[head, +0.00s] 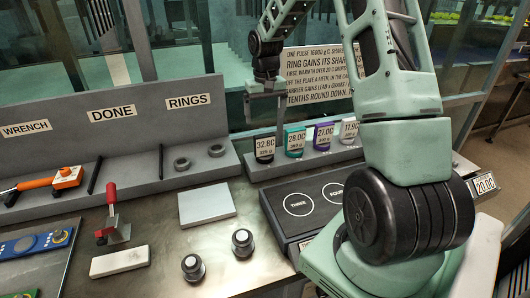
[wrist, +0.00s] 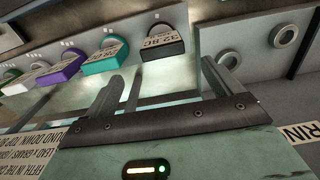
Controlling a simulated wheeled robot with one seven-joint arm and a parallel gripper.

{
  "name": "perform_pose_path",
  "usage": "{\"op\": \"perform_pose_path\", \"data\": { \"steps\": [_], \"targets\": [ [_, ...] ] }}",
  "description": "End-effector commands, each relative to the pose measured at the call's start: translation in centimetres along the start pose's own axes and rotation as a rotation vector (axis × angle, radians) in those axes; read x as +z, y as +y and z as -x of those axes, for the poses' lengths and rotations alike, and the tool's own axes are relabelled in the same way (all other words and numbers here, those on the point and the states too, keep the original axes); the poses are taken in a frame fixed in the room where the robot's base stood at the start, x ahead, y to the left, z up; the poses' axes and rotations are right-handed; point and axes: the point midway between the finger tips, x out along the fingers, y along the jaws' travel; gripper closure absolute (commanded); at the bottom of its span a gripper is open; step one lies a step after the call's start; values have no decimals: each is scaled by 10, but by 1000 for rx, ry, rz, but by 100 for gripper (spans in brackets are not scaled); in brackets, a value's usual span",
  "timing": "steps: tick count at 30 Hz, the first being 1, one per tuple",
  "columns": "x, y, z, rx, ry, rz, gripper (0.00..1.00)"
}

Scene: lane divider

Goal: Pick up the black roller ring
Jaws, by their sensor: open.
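The black roller ring (head: 264,149) stands at the left end of a row on the grey shelf, with a 32.8C label on its front. It also shows in the wrist view (wrist: 163,47), ahead of the fingertips and roughly between them. My gripper (head: 264,120) is open and empty, fingers pointing down, and appears just above the black ring in the head view. In the wrist view my gripper (wrist: 165,78) has its two fingers spread apart. A gap seems to remain between the fingers and the ring; the exact distance is hard to tell.
Teal (head: 294,141), purple (head: 323,136) and white (head: 348,131) labelled rings stand close to the right. A sign (head: 320,75) stands behind. Two grey rings (head: 181,164) (head: 216,150) lie on the left shelf. A dark plate unit (head: 310,205) sits in front.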

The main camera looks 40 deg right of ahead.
Motion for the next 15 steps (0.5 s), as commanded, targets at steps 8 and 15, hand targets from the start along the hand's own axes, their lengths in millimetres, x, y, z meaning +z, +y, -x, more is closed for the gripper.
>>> {"op": "perform_pose_path", "data": {
  "steps": [8,15],
  "targets": [
    [1,-1,-52,-1,-3,1,9],
    [1,-1,-69,-1,-1,1,9]
  ]
}}
